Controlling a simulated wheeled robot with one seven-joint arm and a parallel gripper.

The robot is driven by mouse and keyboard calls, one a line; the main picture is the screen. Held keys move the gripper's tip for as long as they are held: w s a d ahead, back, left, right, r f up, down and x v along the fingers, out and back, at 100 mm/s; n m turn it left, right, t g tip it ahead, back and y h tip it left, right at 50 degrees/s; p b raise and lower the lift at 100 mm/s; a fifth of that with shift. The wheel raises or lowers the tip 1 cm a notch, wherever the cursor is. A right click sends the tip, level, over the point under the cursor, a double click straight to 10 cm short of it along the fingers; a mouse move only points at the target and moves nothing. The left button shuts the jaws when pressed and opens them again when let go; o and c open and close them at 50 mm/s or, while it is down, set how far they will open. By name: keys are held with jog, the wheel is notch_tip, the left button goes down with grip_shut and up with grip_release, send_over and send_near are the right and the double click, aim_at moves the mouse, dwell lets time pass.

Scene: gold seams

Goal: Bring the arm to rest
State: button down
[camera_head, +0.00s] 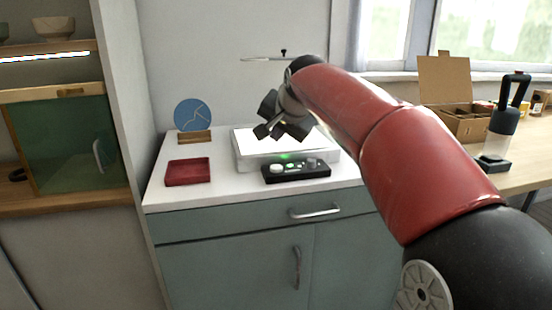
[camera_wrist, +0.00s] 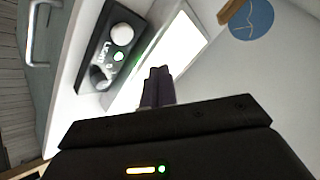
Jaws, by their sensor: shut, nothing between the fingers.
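My red and black arm reaches in from the right in the head view. My gripper (camera_head: 268,131) is above the white light box (camera_head: 243,163) on the counter, pointing down and to the left. In the wrist view my gripper (camera_wrist: 158,72) has its two dark fingers together, with nothing seen between them. The bright panel of the light box (camera_wrist: 175,47) lies beyond the fingers there. I cannot tell the exact height of the fingers above the panel.
A black control box (camera_head: 297,172) with a green light stands before the light box. A dark red tray (camera_head: 187,172) and a blue disc (camera_head: 192,114) on a wooden stand are to the left. A cardboard box (camera_head: 456,122) and a black-handled device (camera_head: 502,125) stand on the right table.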

jog(key=shift+r, duration=0.1)
jog(key=s+d+f+n+g+h, duration=0.1)
jog(key=s+d+f, duration=0.2)
jog(key=s+d, duration=0.45)
jog(key=s+d+f+n+h, duration=0.1)
jog(key=s+d+f, duration=0.35)
jog(key=s, duration=0.65)
jog(key=s+d+f+n+g+h, duration=0.1)
jog(key=s+d+f, duration=0.4)
jog(key=s+f, duration=0.7)
jog(key=s+n+g, duration=0.1)
jog(key=s, duration=0.2)
jog(key=shift+s+d+f+n, duration=0.25)
jog(key=shift+s+d+n, duration=0.05)
jog(key=shift+s+d, duration=0.1)
